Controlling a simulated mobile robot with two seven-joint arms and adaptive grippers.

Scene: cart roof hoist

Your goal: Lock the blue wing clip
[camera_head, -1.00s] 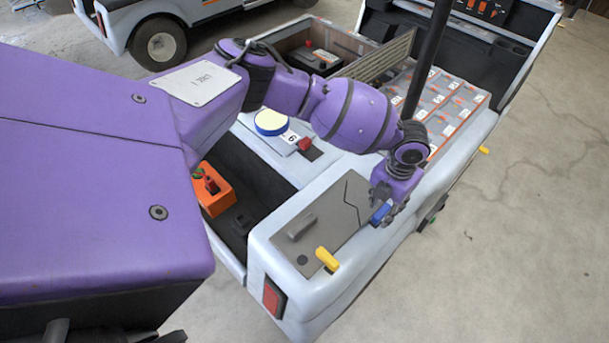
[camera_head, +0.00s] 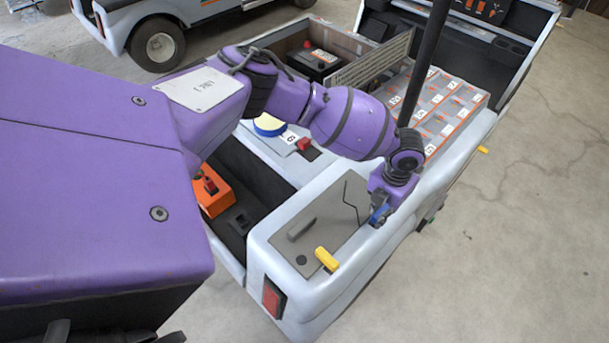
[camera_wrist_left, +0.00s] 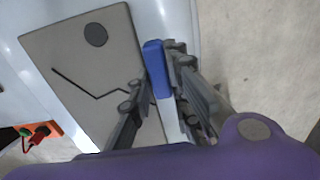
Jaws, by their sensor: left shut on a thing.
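The blue wing clip (camera_head: 379,213) sits at the right edge of the grey panel (camera_head: 318,228) on the cart's corner. My left gripper (camera_head: 382,205) reaches down over it and hides much of it in the head view. In the left wrist view the blue clip (camera_wrist_left: 155,68) stands between the two fingers of the left gripper (camera_wrist_left: 158,82), which is shut on it. The clip's long side runs lengthwise between the fingers. My right gripper is not in view.
A yellow clip (camera_head: 327,259) sits at the panel's near edge, beside a grey handle (camera_head: 301,229). A dark pole (camera_head: 425,65) rises close behind my left wrist. An orange box (camera_head: 214,195) stands in the dark recess. The floor at right is clear.

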